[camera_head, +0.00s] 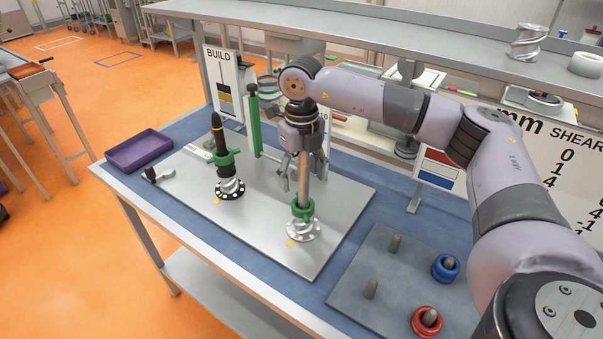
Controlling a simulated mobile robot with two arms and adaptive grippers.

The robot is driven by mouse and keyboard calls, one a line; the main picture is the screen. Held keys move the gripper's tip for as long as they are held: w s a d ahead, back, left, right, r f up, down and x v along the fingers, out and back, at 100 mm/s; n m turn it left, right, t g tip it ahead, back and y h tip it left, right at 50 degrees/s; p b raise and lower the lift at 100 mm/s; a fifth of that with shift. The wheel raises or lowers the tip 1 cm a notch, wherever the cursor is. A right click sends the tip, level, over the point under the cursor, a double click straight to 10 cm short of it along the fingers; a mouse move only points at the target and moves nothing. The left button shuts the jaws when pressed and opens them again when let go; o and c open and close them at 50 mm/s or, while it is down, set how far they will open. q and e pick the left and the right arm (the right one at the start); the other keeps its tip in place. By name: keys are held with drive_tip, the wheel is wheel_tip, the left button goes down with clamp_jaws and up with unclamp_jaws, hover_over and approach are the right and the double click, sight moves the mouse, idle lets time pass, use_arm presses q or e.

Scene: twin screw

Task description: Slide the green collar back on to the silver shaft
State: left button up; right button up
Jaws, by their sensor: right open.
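The silver shaft (304,187) stands upright on a round silver base on the metal plate. A green collar (303,209) sits low at the shaft, just above the base, and appears to be around it. My right gripper (303,178) points down over the shaft, with its fingers open on either side of it, above the collar. The gripper hides the shaft's top. Whether a finger touches the shaft, I cannot tell. My left gripper is not in view.
A purple tray (139,151) is at the left. A grey peg board (385,300) at the front right holds a blue ring (446,267) and a red ring (426,321). The plate's front is clear.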

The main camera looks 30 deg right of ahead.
drive_tip(key=shift+r, duration=0.1)
wheel_tip(320, 180, up, 12)
drive_tip(key=shift+f, duration=0.1)
idle(0.5)
idle(0.5)
